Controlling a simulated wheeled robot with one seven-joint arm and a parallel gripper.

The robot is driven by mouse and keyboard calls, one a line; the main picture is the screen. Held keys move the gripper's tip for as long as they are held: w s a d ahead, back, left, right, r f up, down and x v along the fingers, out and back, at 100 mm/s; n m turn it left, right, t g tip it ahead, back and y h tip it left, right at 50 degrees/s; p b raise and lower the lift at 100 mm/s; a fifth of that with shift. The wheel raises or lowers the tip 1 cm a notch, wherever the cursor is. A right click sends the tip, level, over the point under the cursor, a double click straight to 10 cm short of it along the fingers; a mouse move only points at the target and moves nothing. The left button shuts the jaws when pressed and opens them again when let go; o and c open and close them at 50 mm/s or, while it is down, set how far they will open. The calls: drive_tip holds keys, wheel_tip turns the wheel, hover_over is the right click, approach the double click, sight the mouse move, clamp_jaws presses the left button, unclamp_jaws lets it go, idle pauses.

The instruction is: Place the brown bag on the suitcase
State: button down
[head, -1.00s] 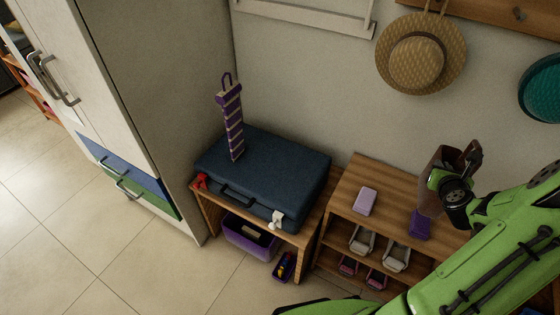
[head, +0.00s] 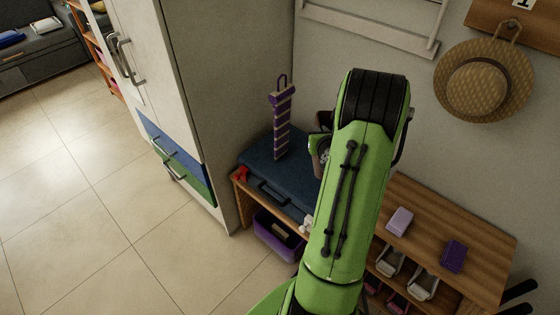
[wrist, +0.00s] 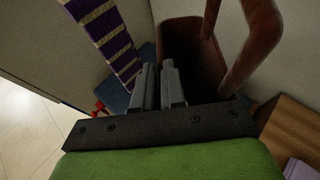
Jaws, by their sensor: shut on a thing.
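The brown bag (wrist: 192,45) is in my gripper (wrist: 158,72). In the wrist view one finger is against or inside its near wall, and its open top and looped handles (wrist: 258,42) face the camera. In the head view only a bit of the bag (head: 324,118) shows past my arm, which hides the rest. The dark blue suitcase (head: 258,158) lies flat on a low wooden bench, its right part hidden by my arm. The bag appears above the suitcase's right or back side; I cannot tell whether they touch.
A purple striped tall bag (head: 282,120) stands on the suitcase, left of the brown bag. A red item (head: 241,174) is at the suitcase's left front corner. The wooden shelf (head: 425,215) at right holds a lilac box (head: 400,221) and a purple box (head: 454,256). A tall cabinet (head: 235,80) stands at left.

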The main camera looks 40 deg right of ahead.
wheel_tip(320, 180, down, 10)
drive_tip(key=b, duration=0.5)
drive_tip(key=shift+s, duration=0.1)
drive_tip(key=shift+r, duration=0.1)
drive_tip(key=c, duration=1.2)
unclamp_jaws()
drive_tip(key=shift+r, duration=0.1)
